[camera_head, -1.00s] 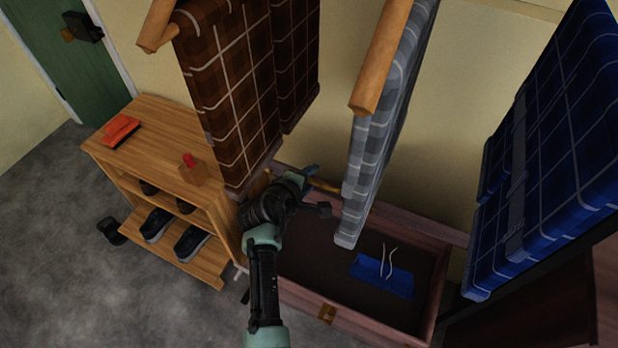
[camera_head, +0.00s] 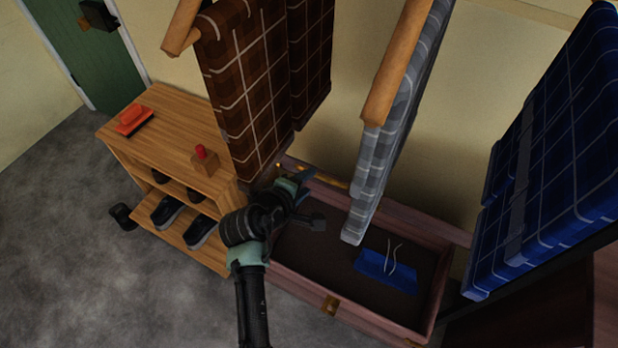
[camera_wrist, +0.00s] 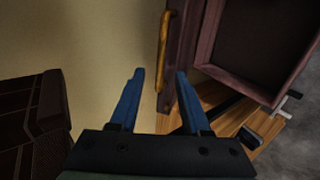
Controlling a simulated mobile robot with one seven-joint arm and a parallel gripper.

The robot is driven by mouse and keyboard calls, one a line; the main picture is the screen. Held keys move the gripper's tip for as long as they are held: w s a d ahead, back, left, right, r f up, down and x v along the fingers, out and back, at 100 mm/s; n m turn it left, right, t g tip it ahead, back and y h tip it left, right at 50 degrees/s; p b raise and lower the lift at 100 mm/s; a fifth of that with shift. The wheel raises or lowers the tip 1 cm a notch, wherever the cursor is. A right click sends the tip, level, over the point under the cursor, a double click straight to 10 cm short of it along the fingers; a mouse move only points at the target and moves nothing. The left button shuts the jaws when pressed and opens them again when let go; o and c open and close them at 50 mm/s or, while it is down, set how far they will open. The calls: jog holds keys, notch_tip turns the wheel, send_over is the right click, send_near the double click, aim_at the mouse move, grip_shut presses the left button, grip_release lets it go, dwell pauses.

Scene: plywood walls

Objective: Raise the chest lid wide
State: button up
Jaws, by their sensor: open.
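The chest (camera_head: 385,333) is a pinkish-brown wooden box whose dark inside shows from above, so it stands open. Its lid (camera_head: 415,228) appears as a narrow strip along the wall side, partly hidden by hanging clothes; its exact angle is hard to tell. A brass-coloured bar (camera_head: 334,183) lies along the lid's edge, and it also shows in the wrist view (camera_wrist: 165,48). My gripper (camera_head: 306,178) is over the chest's back left part, near the bar. In the wrist view my blue fingers (camera_wrist: 160,76) are apart and empty, with the bar just beyond them.
A blue bundle (camera_head: 385,272) with white cords lies in the chest. Brown (camera_head: 240,90), grey (camera_head: 385,150) and blue (camera_head: 550,150) plaid garments hang above. A wooden shoe shelf (camera_head: 165,140) stands at left. The grey floor at front left is mostly clear.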

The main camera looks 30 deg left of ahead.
jog(key=shift+f, duration=0.1)
jog(key=shift+c, duration=1)
jog(key=shift+a+f+b, duration=0.2)
jog(key=shift+f+b, duration=0.1)
jog(key=shift+f, duration=0.05)
jog(key=shift+c, duration=1.2)
jog(key=a+f+y+b, duration=0.1)
jog(key=f+b, duration=0.1)
jog(key=a+f+y+b, duration=0.2)
jog(key=f+b, duration=0.1)
jog(key=s+a+f+m+t+y+b, duration=0.1)
jog(key=a+f+y+b, duration=0.1)
jog(key=f, duration=0.1)
jog(key=shift+a+f+b, duration=0.15)
jog(key=shift+b, duration=0.25)
grip_shut()
jog(key=s+d+f+m+t+h+b, duration=0.35)
jog(key=d+m+t+b, duration=0.25)
jog(key=d+m+b, duration=0.3)
jog(key=s+d+f+m+t+h+b, duration=0.25)
jog(key=s+d+m+t+b, duration=0.25)
jog(key=d+m+t+b, duration=0.3)
jog(key=w+d+r+g+b, duration=0.1)
jog(key=w+r+b, duration=0.1)
jog(key=w+r, duration=0.5)
jog(key=w, duration=0.4)
jog(key=shift+w+y+b, duration=0.15)
jog(key=shift+y+b, duration=0.15)
jog(key=shift+b, duration=0.1)
